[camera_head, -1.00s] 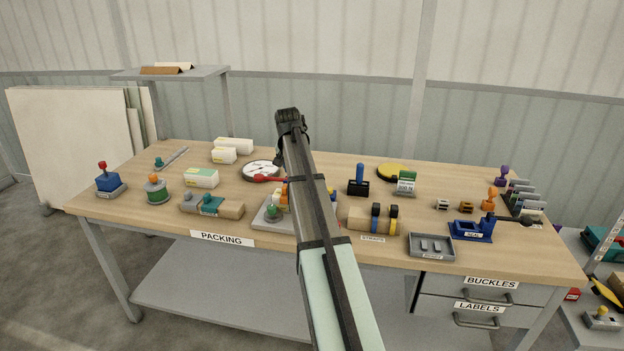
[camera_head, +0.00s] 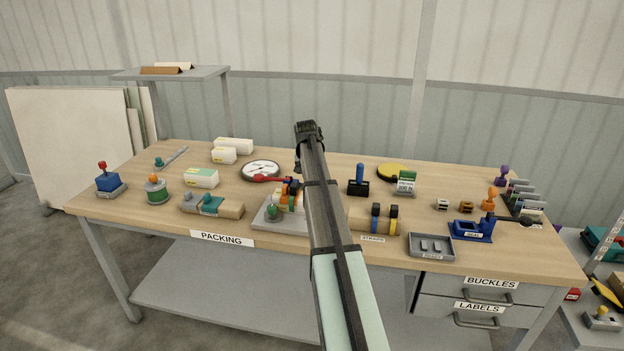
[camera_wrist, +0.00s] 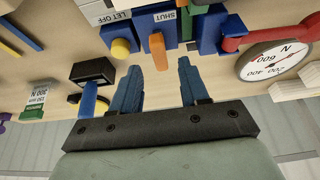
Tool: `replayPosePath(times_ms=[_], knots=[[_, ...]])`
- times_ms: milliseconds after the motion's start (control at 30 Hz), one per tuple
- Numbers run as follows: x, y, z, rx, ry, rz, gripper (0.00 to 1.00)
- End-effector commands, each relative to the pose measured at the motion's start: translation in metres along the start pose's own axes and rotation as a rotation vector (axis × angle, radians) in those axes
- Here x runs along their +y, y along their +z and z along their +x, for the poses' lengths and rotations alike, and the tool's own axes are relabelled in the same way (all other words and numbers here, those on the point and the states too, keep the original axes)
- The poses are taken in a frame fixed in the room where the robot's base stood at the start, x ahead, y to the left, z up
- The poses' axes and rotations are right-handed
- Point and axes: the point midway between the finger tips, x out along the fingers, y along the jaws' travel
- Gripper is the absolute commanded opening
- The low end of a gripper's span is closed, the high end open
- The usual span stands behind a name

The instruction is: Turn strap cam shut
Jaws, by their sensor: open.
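The strap cam fixture (camera_head: 284,206) stands on a grey plate at the bench's front middle, partly hidden by my arm. In the wrist view, which is upside down, an orange lever (camera_wrist: 157,50) sits beside a SHUT label (camera_wrist: 167,15), between blue blocks. A LET OFF label (camera_wrist: 116,15) is to its left in that view. I take this orange lever to be the cam's handle. My gripper (camera_wrist: 160,64) is open, its two blue fingers apart. The lever's end shows between the fingertips in the picture; I cannot tell whether they touch it. Nothing is held.
A round dial gauge (camera_head: 261,170) with a red arm joins the fixture's far side. A black block with a blue handle (camera_head: 359,182) and a green-white 300 N tag (camera_head: 405,183) stand to the right. A strap roll (camera_head: 372,218) and a grey tray (camera_head: 431,246) are near the front edge.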

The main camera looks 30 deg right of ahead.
Motion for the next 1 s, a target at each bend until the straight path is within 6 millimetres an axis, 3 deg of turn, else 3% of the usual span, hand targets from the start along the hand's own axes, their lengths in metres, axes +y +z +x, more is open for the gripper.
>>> replayPosePath(times_ms=[300,667,1000], knots=[[0.0,0.0,0.033,0.0,0.0,0.0,0.45],[0.0,0.0,0.036,0.0,-0.001,0.0,0.45],[0.0,0.0,0.036,0.0,-0.001,0.0,0.15]])
